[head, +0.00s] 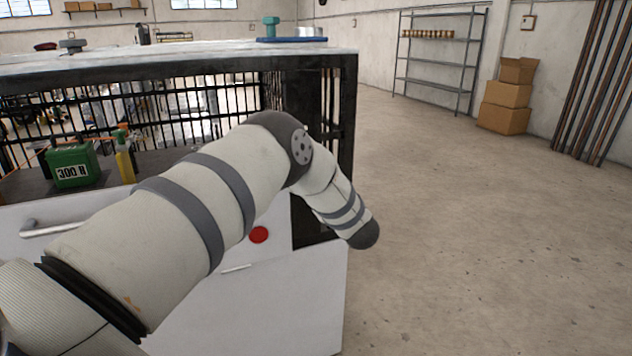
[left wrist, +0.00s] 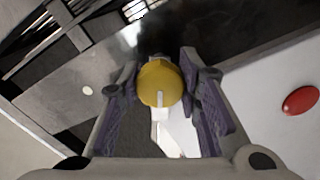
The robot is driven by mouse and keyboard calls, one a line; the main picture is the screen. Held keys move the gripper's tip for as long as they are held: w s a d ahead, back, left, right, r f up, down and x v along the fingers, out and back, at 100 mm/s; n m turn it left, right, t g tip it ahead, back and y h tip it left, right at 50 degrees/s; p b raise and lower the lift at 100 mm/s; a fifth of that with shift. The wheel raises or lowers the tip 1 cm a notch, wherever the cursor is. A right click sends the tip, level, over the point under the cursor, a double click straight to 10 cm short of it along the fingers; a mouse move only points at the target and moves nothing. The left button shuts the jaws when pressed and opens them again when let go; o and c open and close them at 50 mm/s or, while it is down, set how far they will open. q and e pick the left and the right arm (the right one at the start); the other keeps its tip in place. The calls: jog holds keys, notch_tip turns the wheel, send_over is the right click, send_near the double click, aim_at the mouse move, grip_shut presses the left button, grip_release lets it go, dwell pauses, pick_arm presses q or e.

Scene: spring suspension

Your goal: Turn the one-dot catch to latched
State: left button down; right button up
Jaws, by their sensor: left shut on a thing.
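In the left wrist view my left gripper (left wrist: 163,92) has its two purple-padded fingers on either side of a yellow round knob (left wrist: 160,80) and is shut on it. The knob carries a white pointer bar that runs downward in the picture. A single white dot (left wrist: 88,91) is on the grey surface left of the knob, so this looks like the one-dot catch. In the head view my left arm crosses in front of the white cabinet (head: 300,315); its gripper and the catch are hidden there. My right gripper is not in view.
A red round spot (head: 259,235) is on the cabinet front; a red round thing shows right in the left wrist view (left wrist: 300,100). A green 300 H weight (head: 72,166) and a yellow bottle (head: 124,160) stand on the dark shelf. Open floor (head: 480,240) lies right.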

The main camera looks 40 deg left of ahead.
pick_arm(q)
jog(key=n, duration=0.5)
dwell(0.6)
jog(key=c, duration=1.2)
grip_release()
jog(key=shift+o, duration=0.2)
jog(key=shift+d, duration=0.15)
jog(key=v, duration=1.1)
jog(key=shift+s+d, duration=0.2)
jog(key=shift+d, duration=0.15)
